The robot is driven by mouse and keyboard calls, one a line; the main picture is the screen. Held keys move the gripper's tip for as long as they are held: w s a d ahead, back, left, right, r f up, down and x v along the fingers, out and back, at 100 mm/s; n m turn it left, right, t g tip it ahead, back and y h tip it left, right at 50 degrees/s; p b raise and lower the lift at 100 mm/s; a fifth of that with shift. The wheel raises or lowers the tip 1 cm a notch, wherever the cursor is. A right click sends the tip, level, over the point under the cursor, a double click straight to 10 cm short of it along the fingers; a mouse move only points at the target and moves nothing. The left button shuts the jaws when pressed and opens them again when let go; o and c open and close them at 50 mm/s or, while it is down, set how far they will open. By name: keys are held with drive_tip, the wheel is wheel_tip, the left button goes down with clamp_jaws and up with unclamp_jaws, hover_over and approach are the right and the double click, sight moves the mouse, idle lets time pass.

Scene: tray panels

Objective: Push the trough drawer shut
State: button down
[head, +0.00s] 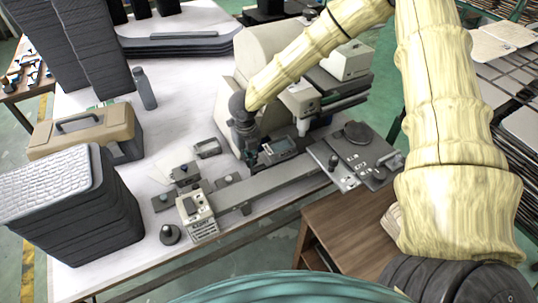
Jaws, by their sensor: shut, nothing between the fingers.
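A long grey trough (265,190) runs slantwise along the front edge of the white table. A pale box-shaped end (199,219) with dark controls on top stands at its left end. I cannot tell which part of it is the drawer or how far open it is. My gripper (251,160) points down behind the trough, near its middle, beside a small grey device with a screen (279,147). It is shut and empty. The fingertips are small and dark here, and I cannot tell whether they touch anything.
A dark panel with fittings (352,158) lies at the trough's right end. Small grey units (184,174) stand behind its left part. A stack of dark trays (75,215), a tan toolbox (82,136) and a grey bottle (145,88) stand at left. A brown cabinet (345,232) stands in front.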

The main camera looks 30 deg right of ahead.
sight(266, 150)
drive_tip(key=shift+d+p, duration=0.65)
drive_tip(key=shift+d, duration=1.2)
drive_tip(key=shift+w+d+p, duration=0.15)
drive_tip(key=shift+d+p, duration=0.9)
drive_tip(key=shift+d, duration=1.05)
drive_tip(key=shift+a, duration=0.15)
drive_tip(key=shift+a, duration=0.5)
drive_tip(key=shift+r+p, duration=2.8)
drive_tip(key=shift+r, duration=0.75)
drive_tip(key=shift+d+f, duration=0.1)
